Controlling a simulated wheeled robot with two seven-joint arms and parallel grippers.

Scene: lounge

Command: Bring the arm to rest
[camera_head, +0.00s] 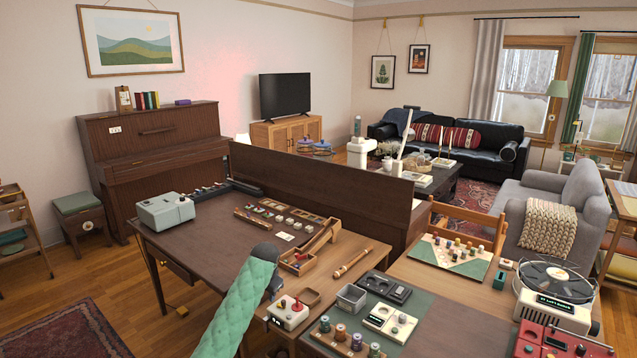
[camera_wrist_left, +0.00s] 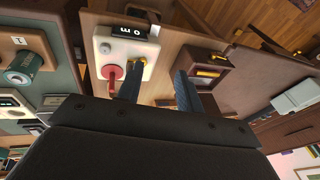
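My left arm, in a green quilted sleeve, reaches up from the bottom of the head view. Its dark left gripper (camera_head: 272,284) is at the table edge, beside a white box with a red knob (camera_head: 288,312); the sleeve partly hides it. In the left wrist view the two fingers of the left gripper (camera_wrist_left: 159,72) stand apart with nothing held between them. The white box (camera_wrist_left: 127,48) shows just beyond the left finger there; I cannot tell whether they touch. My right gripper is not in view.
A wooden tray (camera_head: 298,263), a flute (camera_head: 352,263) and a grey bin (camera_head: 351,298) lie near the left gripper on the tables. A grey-green machine (camera_head: 165,211) stands at the left of the brown table (camera_head: 215,238), whose middle is largely bare. A turntable (camera_head: 556,290) is at right.

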